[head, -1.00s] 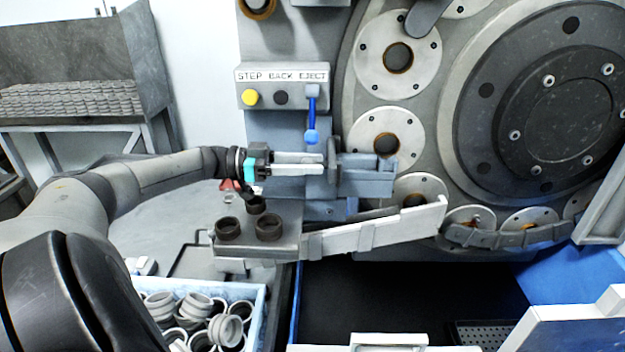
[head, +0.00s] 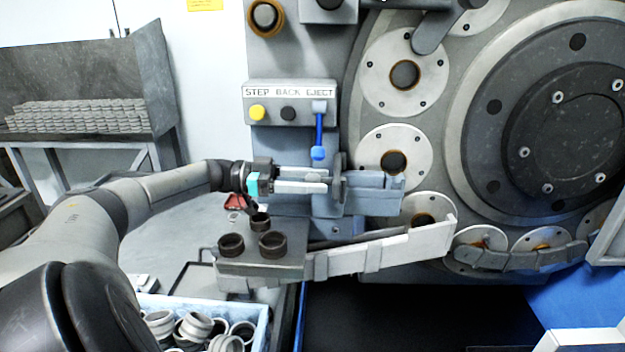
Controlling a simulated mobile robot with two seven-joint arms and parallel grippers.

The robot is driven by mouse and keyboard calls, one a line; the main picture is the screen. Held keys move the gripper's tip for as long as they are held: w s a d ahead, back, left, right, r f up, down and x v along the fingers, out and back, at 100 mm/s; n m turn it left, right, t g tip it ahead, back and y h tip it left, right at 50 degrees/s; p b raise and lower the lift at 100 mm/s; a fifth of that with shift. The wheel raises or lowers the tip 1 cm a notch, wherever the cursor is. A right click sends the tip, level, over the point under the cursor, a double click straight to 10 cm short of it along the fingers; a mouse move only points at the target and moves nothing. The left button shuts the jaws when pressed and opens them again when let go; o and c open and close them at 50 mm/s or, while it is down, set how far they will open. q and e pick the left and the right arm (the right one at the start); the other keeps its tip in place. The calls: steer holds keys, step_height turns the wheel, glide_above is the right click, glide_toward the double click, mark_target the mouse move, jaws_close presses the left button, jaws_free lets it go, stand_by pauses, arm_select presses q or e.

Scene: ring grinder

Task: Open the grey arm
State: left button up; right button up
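The grey arm (head: 372,194) is a block-like bar on the machine front, below the blue lever. A thin upright grey disc (head: 339,179) stands at its left end. My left gripper (head: 318,180) comes in from the left, its fingers level and pointing right at the disc. The fingertips are close to the disc; I cannot tell if they touch it. The fingers lie close together with a grey part showing between their tips; I cannot tell if they grip it. My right gripper is not in view.
A control box (head: 288,102) with a yellow button and a blue lever (head: 319,135) sits just above. A long pale chute (head: 385,248) slopes below, beside a ledge (head: 262,262) with dark rings. A blue bin (head: 262,325) of rings stands lower left. The large wheel (head: 470,120) fills the right.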

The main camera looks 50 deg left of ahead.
arm_select(q)
steer(key=shift+o, duration=0.5)
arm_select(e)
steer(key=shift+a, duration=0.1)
arm_select(q)
steer(key=shift+a, duration=0.1)
steer(key=shift+s+a, duration=0.15)
steer(key=b+v, duration=0.7)
steer(key=v, duration=0.7)
steer(key=shift+s+a, duration=0.2)
steer(key=shift+s, duration=0.1)
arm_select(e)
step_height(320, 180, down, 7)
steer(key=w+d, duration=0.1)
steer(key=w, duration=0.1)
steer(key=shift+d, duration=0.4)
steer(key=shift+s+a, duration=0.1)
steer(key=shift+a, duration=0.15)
